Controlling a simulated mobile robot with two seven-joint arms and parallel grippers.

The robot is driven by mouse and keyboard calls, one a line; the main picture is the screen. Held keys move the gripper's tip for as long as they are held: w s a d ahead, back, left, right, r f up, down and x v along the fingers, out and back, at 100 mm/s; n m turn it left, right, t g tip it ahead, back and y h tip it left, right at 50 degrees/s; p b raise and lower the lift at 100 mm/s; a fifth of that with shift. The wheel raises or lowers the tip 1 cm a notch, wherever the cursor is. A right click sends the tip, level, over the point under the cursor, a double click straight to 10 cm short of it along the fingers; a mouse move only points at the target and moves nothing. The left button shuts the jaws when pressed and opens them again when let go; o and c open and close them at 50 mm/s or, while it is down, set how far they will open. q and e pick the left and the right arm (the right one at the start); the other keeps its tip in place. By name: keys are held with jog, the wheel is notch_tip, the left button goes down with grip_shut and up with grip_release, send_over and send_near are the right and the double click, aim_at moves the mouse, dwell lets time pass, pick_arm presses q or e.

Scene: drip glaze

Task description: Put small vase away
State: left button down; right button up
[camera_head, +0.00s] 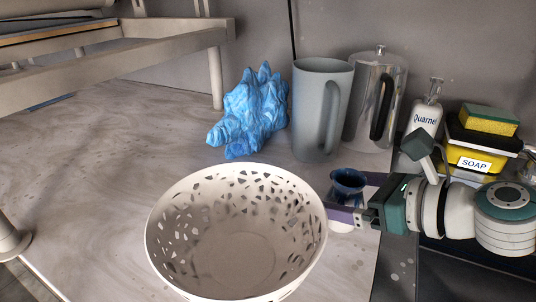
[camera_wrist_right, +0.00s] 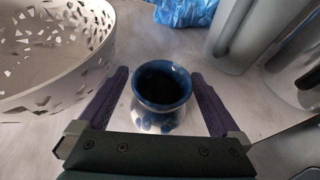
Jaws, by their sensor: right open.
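The small vase (camera_head: 347,184) has a dark blue glazed rim over a whitish lower body. It stands upright on the counter, just right of the white perforated bowl. My right gripper (camera_head: 352,199) reaches in from the right, with its fingers on either side of the vase. In the right wrist view the vase (camera_wrist_right: 161,88) sits between the two purple fingers of the gripper (camera_wrist_right: 163,100), and gaps show on both sides. The gripper is open. The vase's base is partly hidden by a finger in the head view. My left gripper is not in view.
The white perforated bowl (camera_head: 160,225) stands close left of the vase. Behind are a blue dragon-like figure (camera_head: 252,112), a grey pitcher (camera_head: 312,105) and a metal press (camera_head: 393,95). A soap bottle (camera_head: 424,118) and sponges (camera_head: 488,122) are right.

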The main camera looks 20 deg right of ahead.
jog(key=shift+w+a+f, duration=0.15)
jog(key=shift+w, duration=0.1)
jog(key=shift+c, duration=0.2)
